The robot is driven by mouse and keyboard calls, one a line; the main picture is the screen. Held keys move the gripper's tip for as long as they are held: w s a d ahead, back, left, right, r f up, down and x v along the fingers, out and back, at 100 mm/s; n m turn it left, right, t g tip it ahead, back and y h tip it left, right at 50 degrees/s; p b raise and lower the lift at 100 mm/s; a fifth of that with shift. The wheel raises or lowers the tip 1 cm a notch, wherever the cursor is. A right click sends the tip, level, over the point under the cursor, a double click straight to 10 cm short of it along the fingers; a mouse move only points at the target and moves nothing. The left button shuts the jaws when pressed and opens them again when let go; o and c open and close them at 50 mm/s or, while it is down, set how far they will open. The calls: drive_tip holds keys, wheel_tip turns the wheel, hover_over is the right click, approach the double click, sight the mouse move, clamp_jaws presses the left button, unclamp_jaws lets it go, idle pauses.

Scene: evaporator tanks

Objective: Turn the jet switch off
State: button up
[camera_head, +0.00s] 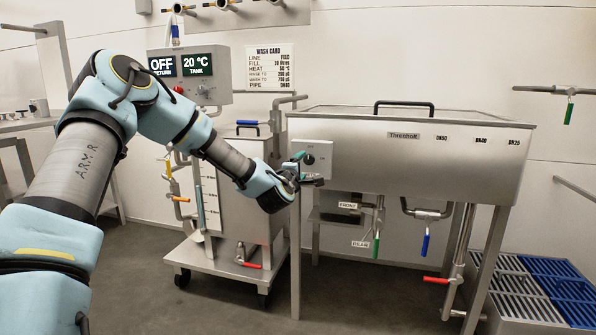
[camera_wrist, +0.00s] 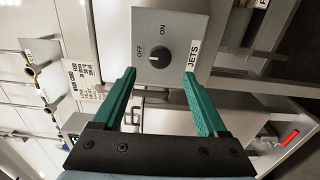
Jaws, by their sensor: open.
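The jet switch is a dark round knob (camera_wrist: 159,56) on a grey box marked JETS (camera_wrist: 178,22), with OFF and ON labels. A small pale mark shows on the knob, but I cannot tell for certain which label it points at. In the head view the box (camera_head: 324,150) is on the left front of the large steel tank (camera_head: 440,160). My gripper (camera_wrist: 160,75) is open, with its green fingers on either side of the knob in the picture and nothing between them. It also shows in the head view (camera_head: 303,170), just below and left of the knob. I see no clear contact.
A smaller wheeled tank (camera_head: 235,200) stands to the left, under a control box (camera_head: 197,88) reading OFF and 20 °C. Coloured valve handles, including a green one (camera_head: 377,245) and a blue one (camera_head: 425,245), hang under the large tank. The floor in front is clear.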

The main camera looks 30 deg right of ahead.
drive_tip(key=shift+v, duration=2.2)
drive_tip(key=s+a+f+m+g+y, duration=0.2)
drive_tip(key=a+f+m, duration=0.1)
drive_tip(key=a, duration=0.5)
drive_tip(key=s+a+f+m+g+y, duration=0.1)
drive_tip(key=a+f+m+g+y, duration=0.2)
drive_tip(key=a, duration=0.5)
drive_tip(key=s+a+f+m+g+y, duration=0.1)
drive_tip(key=s+a+f+m+y, duration=0.2)
drive_tip(key=a, duration=0.5)
drive_tip(key=s+a+m+g+y, duration=0.1)
drive_tip(key=s+a+g+y, duration=0.15)
drive_tip(key=s+a, duration=0.6)
drive_tip(key=s+a+m+g+y, duration=0.1)
drive_tip(key=s+a+g+y, duration=0.15)
drive_tip(key=s+a, duration=0.65)
drive_tip(key=w+a+r+p, duration=0.1)
drive_tip(key=r+p, duration=1.1)
drive_tip(key=p, duration=0.1)
drive_tip(key=w+a+r+h+p, duration=0.1)
drive_tip(key=w+a+r+p, duration=0.1)
drive_tip(key=r+p, duration=1)
drive_tip(key=shift+w+r+g+p, duration=0.2)
drive_tip(key=shift+r+g+p, duration=0.15)
drive_tip(key=shift+r, duration=0.3)
drive_tip(key=shift+a, duration=0.1)
